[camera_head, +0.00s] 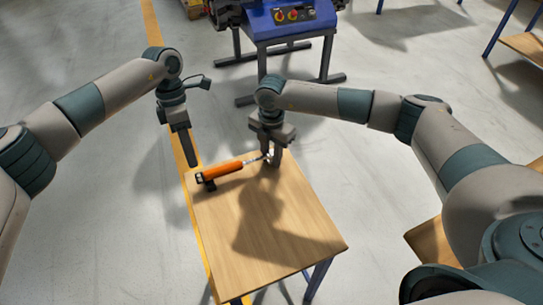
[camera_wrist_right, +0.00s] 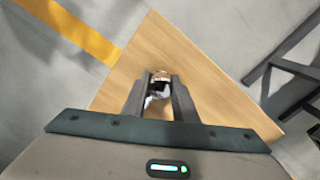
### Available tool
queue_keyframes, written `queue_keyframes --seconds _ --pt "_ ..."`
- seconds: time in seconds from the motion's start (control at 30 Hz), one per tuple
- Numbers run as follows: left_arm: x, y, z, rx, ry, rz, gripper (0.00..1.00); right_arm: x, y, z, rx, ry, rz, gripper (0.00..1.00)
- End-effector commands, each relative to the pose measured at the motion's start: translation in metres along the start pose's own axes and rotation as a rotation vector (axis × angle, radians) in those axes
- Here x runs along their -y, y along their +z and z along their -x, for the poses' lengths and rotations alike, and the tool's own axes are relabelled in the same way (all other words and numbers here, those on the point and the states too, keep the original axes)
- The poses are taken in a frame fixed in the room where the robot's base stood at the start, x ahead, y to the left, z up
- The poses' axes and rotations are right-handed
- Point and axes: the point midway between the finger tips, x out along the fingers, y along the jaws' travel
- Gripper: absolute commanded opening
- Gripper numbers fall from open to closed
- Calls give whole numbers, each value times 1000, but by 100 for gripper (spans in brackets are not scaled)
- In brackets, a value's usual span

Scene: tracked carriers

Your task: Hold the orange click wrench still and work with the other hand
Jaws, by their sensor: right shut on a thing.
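The orange click wrench (camera_head: 224,169) is at the far left part of the small wooden table (camera_head: 285,235). Its orange handle points left to a black end, and its metal head is at the right. My right gripper (camera_head: 271,158) is shut on the metal head end, coming down from above. In the right wrist view the wrench's silvery head (camera_wrist_right: 158,88) shows between the fingers of my right gripper (camera_wrist_right: 158,82); the handle is hidden there. My left gripper (camera_head: 190,158) hangs left of the wrench, apart from it, near the table's left corner. Whether its fingers are apart is unclear.
A blue machine (camera_head: 290,22) with red and yellow buttons stands on legs beyond the table. The near part of the tabletop is bare. Another wooden surface (camera_head: 430,240) lies at the right, partly behind my right arm. A yellow floor line (camera_head: 153,25) runs along the left.

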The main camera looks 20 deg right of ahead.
Motion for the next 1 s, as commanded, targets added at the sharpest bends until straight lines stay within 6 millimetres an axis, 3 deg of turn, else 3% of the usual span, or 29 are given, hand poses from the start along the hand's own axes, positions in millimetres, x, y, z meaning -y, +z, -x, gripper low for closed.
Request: queue_keyframes --seconds 0.7,1.0 --pt "0 0 -61 0 -2 0 33 0 0 0 0 0 0 0" --pt "0 0 -68 1 0 0 33 0 0 0 0 0 1 0"
